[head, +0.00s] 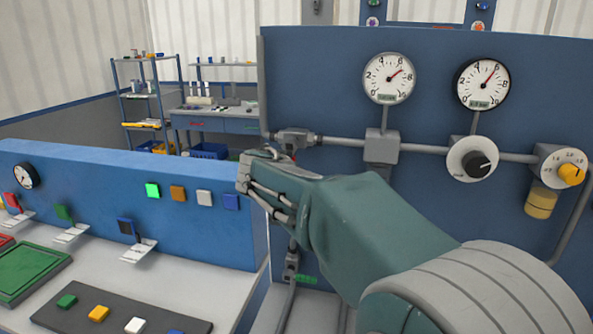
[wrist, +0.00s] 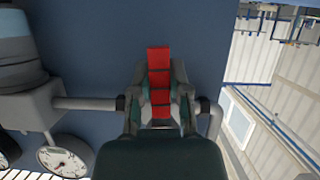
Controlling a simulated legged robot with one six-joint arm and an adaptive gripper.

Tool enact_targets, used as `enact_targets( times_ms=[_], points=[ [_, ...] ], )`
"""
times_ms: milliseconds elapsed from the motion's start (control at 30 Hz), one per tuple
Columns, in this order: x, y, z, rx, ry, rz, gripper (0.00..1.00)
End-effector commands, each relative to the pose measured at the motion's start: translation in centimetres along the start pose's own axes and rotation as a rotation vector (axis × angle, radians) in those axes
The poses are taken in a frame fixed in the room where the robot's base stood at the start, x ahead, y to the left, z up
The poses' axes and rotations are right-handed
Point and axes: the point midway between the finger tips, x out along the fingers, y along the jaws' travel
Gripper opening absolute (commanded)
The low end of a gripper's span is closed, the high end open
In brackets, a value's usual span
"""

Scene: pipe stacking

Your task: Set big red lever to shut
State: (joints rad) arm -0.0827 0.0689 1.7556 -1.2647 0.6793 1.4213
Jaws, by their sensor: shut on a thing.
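The big red lever (wrist: 159,75) shows in the wrist view as a red strip between my two fingers. My gripper (wrist: 159,92) is shut on it, with a finger on each side. In the head view my gripper (head: 262,178) is just below and left of the valve body (head: 295,139) on the grey pipe. There the lever is almost wholly hidden behind my gripper and arm, so its exact angle cannot be told.
A blue panel carries a white gauge (head: 388,78), a black-rimmed gauge (head: 483,83), a black knob (head: 481,165) and a yellow knob (head: 570,174). A low blue panel (head: 100,180) with small levers and coloured buttons stands at left. A green pipe handle (head: 306,279) is below.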

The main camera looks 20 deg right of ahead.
Motion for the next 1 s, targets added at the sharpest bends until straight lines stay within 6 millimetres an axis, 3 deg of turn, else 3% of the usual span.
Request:
enact_targets(
  times_ms=[33,733,767,800,833,1000],
  points=[
    [0.28,-0.14,0.77,0.012,-0.015,-0.003,0.0],
    [0.27,-0.66,0.78,0.076,-0.015,-0.032,0.0],
    [0.27,-0.66,0.78,0.076,-0.015,-0.032,0.31],
    [0.26,-0.65,0.75,0.076,-0.015,-0.032,0.49],
    [0.24,-0.64,0.71,0.076,-0.014,-0.032,0.58],
    [0.15,-0.59,0.46,0.077,-0.009,-0.032,0.58]
  ],
)
